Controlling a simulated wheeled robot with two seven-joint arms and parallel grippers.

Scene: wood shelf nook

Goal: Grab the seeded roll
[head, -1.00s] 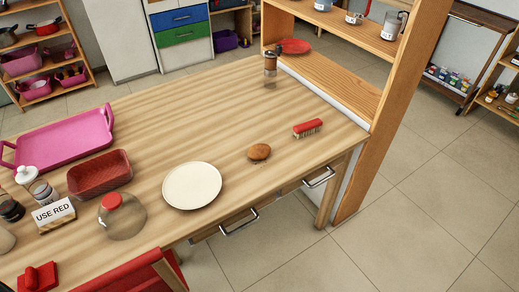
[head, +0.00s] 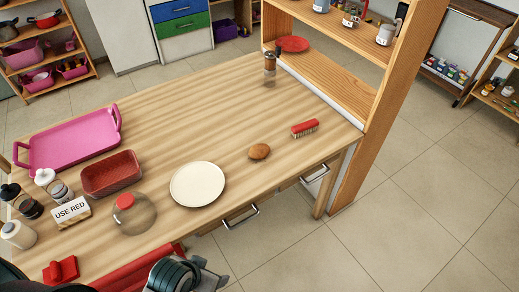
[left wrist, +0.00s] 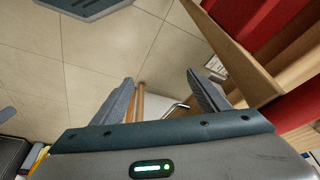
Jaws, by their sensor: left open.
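The seeded roll (head: 259,151) is a small brown oval lying on the wooden table (head: 215,115), near its front edge, right of the white plate and left of the red brush. My left arm comes in at the bottom of the head view, where its dark wrist part shows; the fingertips are not clear there. In the left wrist view my left gripper (left wrist: 165,92) is open, with nothing between its fingers. It is low in front of the table, well apart from the roll. The roll does not show in the left wrist view. My right gripper is not in view.
The white plate (head: 197,184), red brush (head: 305,128), glass dome with red knob (head: 134,214), red basket (head: 112,174), pink tray (head: 70,142), "USE RED" sign (head: 71,212) and pepper mill (head: 270,66) stand on the table. A red chair (head: 138,272) is at the front. A wooden shelf (head: 375,120) borders the right.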

